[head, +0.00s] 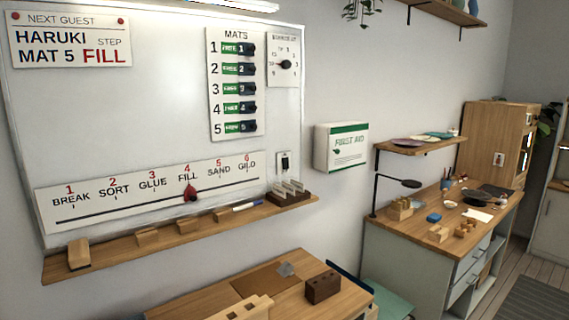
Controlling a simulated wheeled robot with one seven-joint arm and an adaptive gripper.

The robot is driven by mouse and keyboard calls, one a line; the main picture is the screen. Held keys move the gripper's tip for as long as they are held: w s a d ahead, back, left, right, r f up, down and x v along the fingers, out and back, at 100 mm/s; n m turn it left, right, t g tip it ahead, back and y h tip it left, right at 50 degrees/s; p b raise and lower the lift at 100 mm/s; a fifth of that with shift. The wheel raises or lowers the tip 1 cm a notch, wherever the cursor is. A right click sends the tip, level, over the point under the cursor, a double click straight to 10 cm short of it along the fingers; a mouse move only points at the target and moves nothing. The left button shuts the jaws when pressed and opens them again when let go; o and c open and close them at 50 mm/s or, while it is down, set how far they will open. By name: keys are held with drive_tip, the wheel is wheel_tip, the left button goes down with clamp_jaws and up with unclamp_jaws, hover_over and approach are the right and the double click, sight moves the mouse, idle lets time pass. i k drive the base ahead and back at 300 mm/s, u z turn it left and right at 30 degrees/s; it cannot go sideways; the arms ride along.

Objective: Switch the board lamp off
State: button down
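The board lamp (225,5) is a long bar above the whiteboard, cut off by the top edge of the head view. It glows bright white. A small light switch (285,162) with a black rocker on a white plate sits at the board's lower right, just above the right end of the wooden ledge. The rocker's position is too small to tell. My gripper is not in the head view.
The whiteboard (150,100) carries a step strip (150,195) with a red pointer at FILL. The wooden ledge (110,259) holds blocks, a marker and a small rack (288,191). A first aid box (341,147) hangs to the right. A wooden table (215,301) stands below.

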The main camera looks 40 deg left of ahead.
sight(286, 165)
drive_tip(key=u, duration=0.6)
drive_tip(key=i, duration=0.75)
drive_tip(key=u, duration=0.75)
